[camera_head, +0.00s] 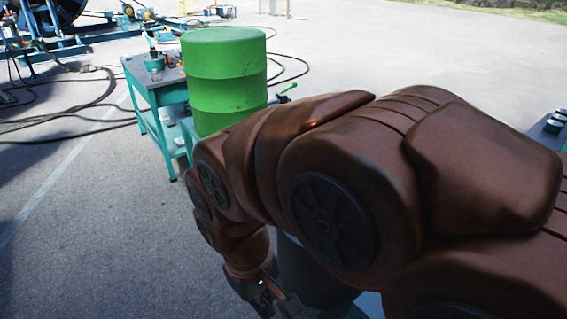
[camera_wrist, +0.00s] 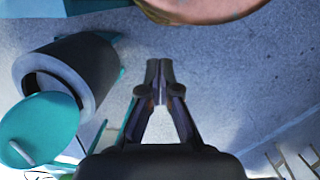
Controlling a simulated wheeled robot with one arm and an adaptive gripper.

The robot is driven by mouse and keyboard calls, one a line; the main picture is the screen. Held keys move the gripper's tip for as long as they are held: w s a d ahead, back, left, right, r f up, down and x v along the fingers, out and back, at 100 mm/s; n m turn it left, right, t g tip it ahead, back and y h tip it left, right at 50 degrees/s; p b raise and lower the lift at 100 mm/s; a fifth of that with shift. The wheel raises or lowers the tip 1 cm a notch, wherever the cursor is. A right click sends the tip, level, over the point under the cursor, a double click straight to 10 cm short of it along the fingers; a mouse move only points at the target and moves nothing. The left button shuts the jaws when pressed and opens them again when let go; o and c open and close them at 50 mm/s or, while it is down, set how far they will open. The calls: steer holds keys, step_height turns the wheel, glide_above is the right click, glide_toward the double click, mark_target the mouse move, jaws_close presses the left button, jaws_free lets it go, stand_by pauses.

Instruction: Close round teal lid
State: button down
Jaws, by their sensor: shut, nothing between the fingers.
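The round teal lid (camera_wrist: 42,128) is at the lower left of the wrist view, with a small pale handle (camera_wrist: 21,153) on its face. It stands open beside the mouth of a dark grey cylinder (camera_wrist: 88,65), overlapping the mouth's lower edge in the picture. The dark opening of the cylinder shows. The head view shows part of a grey cylinder (camera_head: 318,284) behind my arm; the lid cannot be made out there. My gripper (camera_wrist: 159,62) is shut and empty, to the right of the cylinder and apart from the lid. In the head view its fingers are partly cut off at the bottom edge.
A green barrel (camera_head: 225,82) stands beside a teal workbench (camera_head: 150,92) with small items on it. Black cables (camera_head: 75,120) lie on the asphalt at left. A blue reel frame (camera_head: 62,45) is at the far left. Open asphalt lies left of my arm.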

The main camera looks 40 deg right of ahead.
steer(key=w+d+r+m+h+b, duration=0.15)
steer(key=w+d+h+b, duration=1)
steer(key=w+d, duration=1.95)
steer(key=w+p+x, duration=0.1)
steer(key=p+x, duration=0.1)
steer(key=x, duration=1)
steer(key=shift+d+p, duration=0.15)
steer(key=shift+p, duration=0.2)
